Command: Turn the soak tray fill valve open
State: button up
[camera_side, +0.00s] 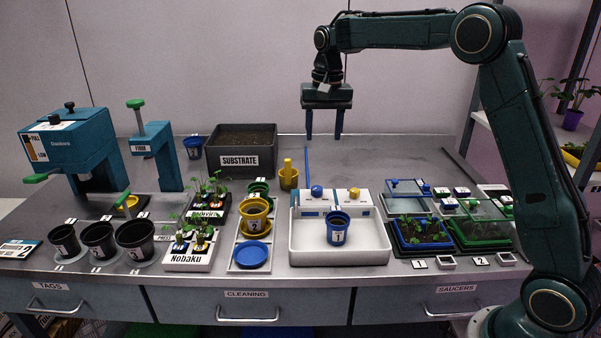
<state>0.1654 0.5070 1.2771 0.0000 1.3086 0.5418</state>
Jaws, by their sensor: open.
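The white soak tray (305,247) stands at the front middle of the bench, with a blue pot (338,232) labelled 1 inside it. Along its back ledge sit a blue knob (317,191) and a yellow knob (354,193), each beside a small label too small to read. I cannot tell which knob is the fill valve or how far it is turned. My gripper (324,125) is open and empty, pointing down, above and behind the tray, apart from both knobs.
A thin upright blue rod (307,167) and a yellow cup (288,178) stand just behind the tray. The substrate bin (241,161) is at the back left. Seedling trays (421,243) with lids sit to the right. The bench behind the knobs is mostly clear.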

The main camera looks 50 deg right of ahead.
aim_at(317, 188)
jog(key=shift+m+g, duration=0.3)
jog(key=shift+m, duration=0.1)
jog(key=w+f, duration=0.1)
jog(key=w+d+f, duration=0.1)
jog(key=w+f, duration=0.1)
jog(key=shift+d+f, duration=0.15)
jog(key=shift+d, duration=0.1)
jog(key=shift+f, duration=0.15)
notch_tip(317, 188, down, 14)
jog(key=shift+r, duration=0.25)
jog(key=c, duration=1)
